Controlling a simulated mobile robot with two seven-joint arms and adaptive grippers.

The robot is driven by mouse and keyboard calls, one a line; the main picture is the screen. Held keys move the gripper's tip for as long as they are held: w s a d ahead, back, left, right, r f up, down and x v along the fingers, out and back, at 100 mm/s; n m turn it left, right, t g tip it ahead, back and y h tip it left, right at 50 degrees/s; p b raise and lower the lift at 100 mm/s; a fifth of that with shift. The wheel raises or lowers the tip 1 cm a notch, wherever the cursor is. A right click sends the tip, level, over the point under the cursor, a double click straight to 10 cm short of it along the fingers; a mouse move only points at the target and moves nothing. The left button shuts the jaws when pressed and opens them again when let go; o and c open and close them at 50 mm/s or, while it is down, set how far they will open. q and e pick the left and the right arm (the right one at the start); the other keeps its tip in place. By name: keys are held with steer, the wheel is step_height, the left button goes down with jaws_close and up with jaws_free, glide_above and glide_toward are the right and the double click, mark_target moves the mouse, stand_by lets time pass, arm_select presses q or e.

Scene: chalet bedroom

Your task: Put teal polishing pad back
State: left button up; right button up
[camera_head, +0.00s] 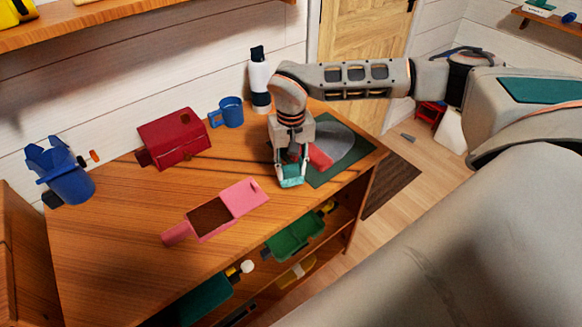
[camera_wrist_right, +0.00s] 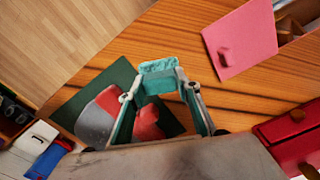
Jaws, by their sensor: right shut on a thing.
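The teal polishing pad (camera_head: 292,182) is in my right gripper (camera_head: 291,172), above the right part of the wooden table. In the right wrist view, the pad (camera_wrist_right: 158,67) shows as a textured teal block at the tips of the right gripper's fingers (camera_wrist_right: 160,84), which are shut on it. A dark green mat (camera_head: 358,167) lies just beside and behind the gripper at the table's right end. It carries a grey item (camera_head: 343,143) and a red piece (camera_head: 320,158). Whether the pad touches the table cannot be told. My left gripper is not in view.
A pink box with its lid slid aside (camera_head: 240,196) lies in front on the table (camera_head: 110,270). A red box (camera_head: 178,135), blue mug (camera_head: 231,110), white bottle (camera_head: 259,80) and blue holder (camera_head: 66,180) stand behind and left. Shelves below hold green trays (camera_head: 294,238).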

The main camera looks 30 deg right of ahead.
mark_target(291, 168)
steer(key=shift+f, duration=0.1)
steer(key=shift+f, duration=0.25)
steer(key=o, duration=1)
step_height(291, 168, up, 13)
steer(key=shift+f, duration=0.15)
